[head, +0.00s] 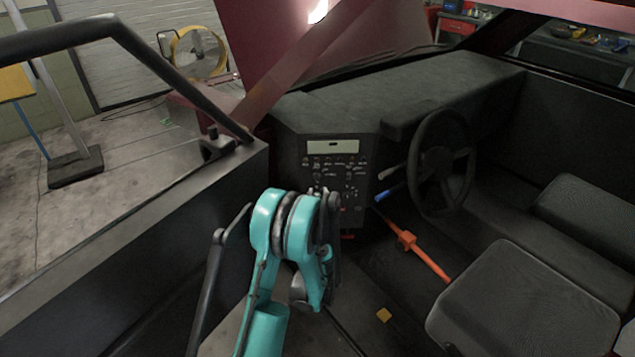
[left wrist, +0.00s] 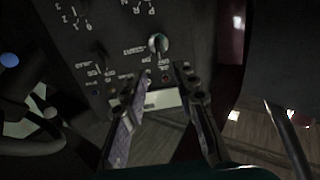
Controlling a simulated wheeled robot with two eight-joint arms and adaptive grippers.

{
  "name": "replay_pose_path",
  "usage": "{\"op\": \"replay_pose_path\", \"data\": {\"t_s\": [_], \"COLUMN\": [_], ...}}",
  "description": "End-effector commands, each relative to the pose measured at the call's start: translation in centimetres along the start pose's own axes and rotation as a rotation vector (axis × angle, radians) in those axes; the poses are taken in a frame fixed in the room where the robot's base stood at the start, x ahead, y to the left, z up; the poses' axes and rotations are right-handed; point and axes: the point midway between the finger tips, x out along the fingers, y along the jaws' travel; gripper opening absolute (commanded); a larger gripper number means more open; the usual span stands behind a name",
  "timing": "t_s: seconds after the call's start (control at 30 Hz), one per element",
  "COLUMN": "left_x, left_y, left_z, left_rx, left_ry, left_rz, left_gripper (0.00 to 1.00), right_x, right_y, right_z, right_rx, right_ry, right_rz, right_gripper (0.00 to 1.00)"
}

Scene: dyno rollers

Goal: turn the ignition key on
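The dark control panel (head: 335,165) with rows of small switches stands in the middle of the dashboard. My left gripper (head: 325,198) is in front of its lower part, partly hidden by my teal arm. In the left wrist view, the panel (left wrist: 125,75) shows upside down. A small silver switch or key (left wrist: 158,42) sticks out of it. I cannot tell for sure that it is the ignition key. The fingertips of my left gripper (left wrist: 164,73) are apart, with nothing seen between them, and lie just below the silver piece in the picture. My right gripper is not in view.
The steering wheel (head: 442,162) and blue-tipped lever (head: 390,195) are right of the panel. An orange lever (head: 422,254) rises from the floor. Seats (head: 525,305) fill the right side. The door (head: 130,255) is at left, with black bars above it.

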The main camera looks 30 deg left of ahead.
Motion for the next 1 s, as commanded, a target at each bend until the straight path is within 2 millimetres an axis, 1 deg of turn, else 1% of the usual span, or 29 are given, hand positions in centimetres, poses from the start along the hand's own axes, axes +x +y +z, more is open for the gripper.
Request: {"op": "replay_pose_path", "data": {"t_s": [0.17,0.3,0.43,0.6,0.83,0.93,0.97,1.0], "left_x": [2.5,4.9,6.5,7.4,7.5,7.5,7.5,7.5], "left_y": [-0.1,-0.1,0.0,0.0,0.0,0.0,0.0,0.0], "left_z": [0.2,0.3,0.2,0.1,0.0,0.0,0.0,0.0], "left_rx": [-0.001,-0.001,-0.001,-0.001,-0.001,-0.001,-0.001,-0.001], "left_ry": [0.001,0.001,0.001,0.000,0.000,0.000,0.000,0.000], "left_rz": [-0.001,-0.001,-0.001,0.000,0.000,0.000,0.000,0.000], "left_gripper": [0.29,0.29,0.29,0.29,0.29,0.03,0.00,0.00], "right_x": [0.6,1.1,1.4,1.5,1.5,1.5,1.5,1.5], "right_y": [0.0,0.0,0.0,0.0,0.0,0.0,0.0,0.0], "right_z": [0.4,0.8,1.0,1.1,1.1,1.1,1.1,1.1], "right_rx": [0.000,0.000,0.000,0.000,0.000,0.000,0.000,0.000], "right_ry": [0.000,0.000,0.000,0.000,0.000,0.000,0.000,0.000], "right_rz": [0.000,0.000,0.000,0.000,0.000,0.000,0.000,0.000], "right_gripper": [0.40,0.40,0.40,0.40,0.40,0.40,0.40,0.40]}}
